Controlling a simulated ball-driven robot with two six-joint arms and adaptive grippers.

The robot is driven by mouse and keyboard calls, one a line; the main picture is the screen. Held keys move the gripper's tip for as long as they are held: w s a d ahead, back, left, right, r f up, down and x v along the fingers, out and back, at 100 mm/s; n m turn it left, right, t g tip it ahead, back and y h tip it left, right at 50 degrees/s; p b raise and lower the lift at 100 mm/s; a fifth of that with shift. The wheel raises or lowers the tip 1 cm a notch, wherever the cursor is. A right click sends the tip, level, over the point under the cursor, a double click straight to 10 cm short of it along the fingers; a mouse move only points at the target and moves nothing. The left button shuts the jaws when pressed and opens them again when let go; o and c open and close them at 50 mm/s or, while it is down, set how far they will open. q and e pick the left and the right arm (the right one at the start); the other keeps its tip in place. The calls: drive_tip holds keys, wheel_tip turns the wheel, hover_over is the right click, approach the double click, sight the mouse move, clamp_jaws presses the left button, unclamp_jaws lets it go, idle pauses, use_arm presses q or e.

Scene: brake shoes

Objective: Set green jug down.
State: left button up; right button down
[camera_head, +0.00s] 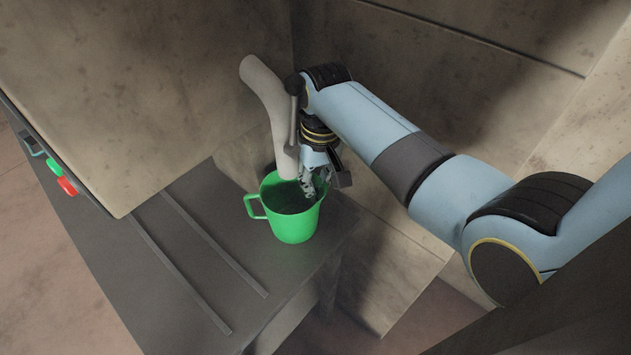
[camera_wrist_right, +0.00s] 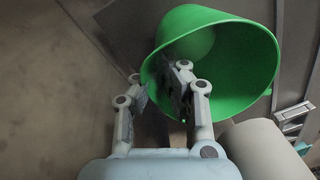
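The green jug (camera_head: 296,224) stands upright on the dark grey bench near its right end, its handle to the left. In the right wrist view, the jug (camera_wrist_right: 240,65) fills the upper middle, and I look into its open mouth. My right gripper (camera_head: 312,188) is at the jug's rim. In the right wrist view, the right gripper (camera_wrist_right: 157,88) has one finger inside the mouth and the other outside the wall. A small gap shows between the fingers, so it looks partly open around the rim. My left gripper is not in view.
The grey bench (camera_head: 160,265) has two raised strips (camera_head: 212,245) left of the jug. A large beige machine housing (camera_head: 140,80) stands behind, with a pale curved pipe (camera_head: 268,100) coming down close to the jug. The bench edge is close on the right.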

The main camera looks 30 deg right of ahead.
drive_tip(key=shift+f, duration=0.1)
drive_tip(key=c, duration=1.8)
unclamp_jaws()
drive_tip(key=shift+o, duration=0.2)
wheel_tip(320, 180, up, 12)
drive_tip(key=shift+d+b, duration=0.35)
drive_tip(key=shift+b, duration=0.1)
